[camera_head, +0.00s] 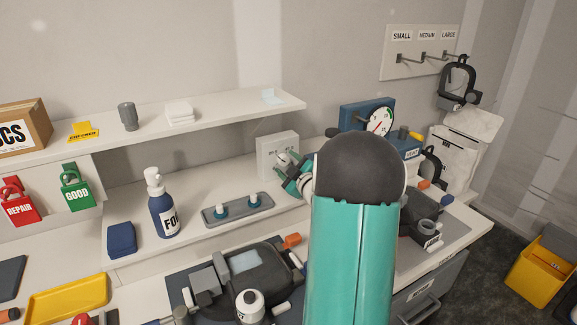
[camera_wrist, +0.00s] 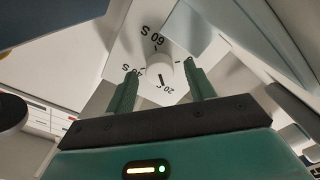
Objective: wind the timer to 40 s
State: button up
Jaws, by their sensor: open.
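The timer is a white box (camera_head: 277,150) on the bench below the shelf, partly hidden by my gripper (camera_head: 292,172) in the head view. In the wrist view its white face (camera_wrist: 142,45) fills the upper middle, with 60 S, 40 S and 20 S marks around a round white knob (camera_wrist: 158,64). The picture is upside down there. A short dark line shows at the knob's edge facing the 20 S mark. My gripper (camera_wrist: 162,68) is open, with one green finger on each side of the knob. I cannot tell whether either finger touches it.
A grey tray with two small pegs (camera_head: 238,211) and a blue soap bottle (camera_head: 164,205) stand left of the timer. A blue gauge box (camera_head: 357,115) stands to its right. The shelf (camera_head: 222,108) runs above. A dark mask (camera_head: 240,275) lies in front.

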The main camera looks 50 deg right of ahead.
jog(key=shift+s, duration=0.1)
jog(key=c, duration=1)
jog(key=shift+o, duration=0.2)
dwell(0.4)
jog(key=o, duration=0.9)
jog(key=shift+o, duration=0.3)
jog(key=v, duration=1.3)
jog(key=shift+s, duration=0.35)
jog(key=shift+a, duration=0.1)
